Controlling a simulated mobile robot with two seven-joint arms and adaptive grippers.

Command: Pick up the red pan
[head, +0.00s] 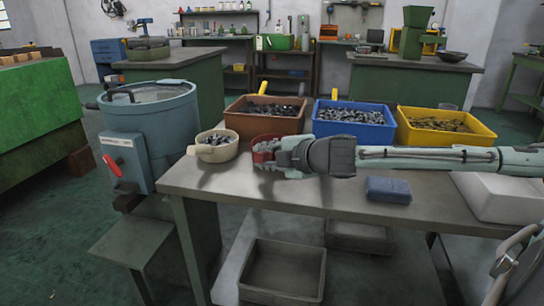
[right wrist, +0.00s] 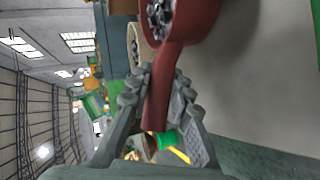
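The red pan (head: 259,145) is near the front left of the table in the head view, partly hidden behind my right gripper (head: 280,157). In the right wrist view the red pan (right wrist: 190,25) shows with small metal parts inside, and its handle runs down between the fingers of my right gripper (right wrist: 162,85). The fingers close in on the handle from both sides and appear to touch it. I cannot tell whether the pan rests on the table or is slightly above it. My left gripper is not in view.
A beige pan (head: 215,148) of parts stands left of the red pan. Brown (head: 262,124), blue (head: 352,131) and yellow (head: 440,133) bins line the table's back. The table's (head: 300,195) front left is clear.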

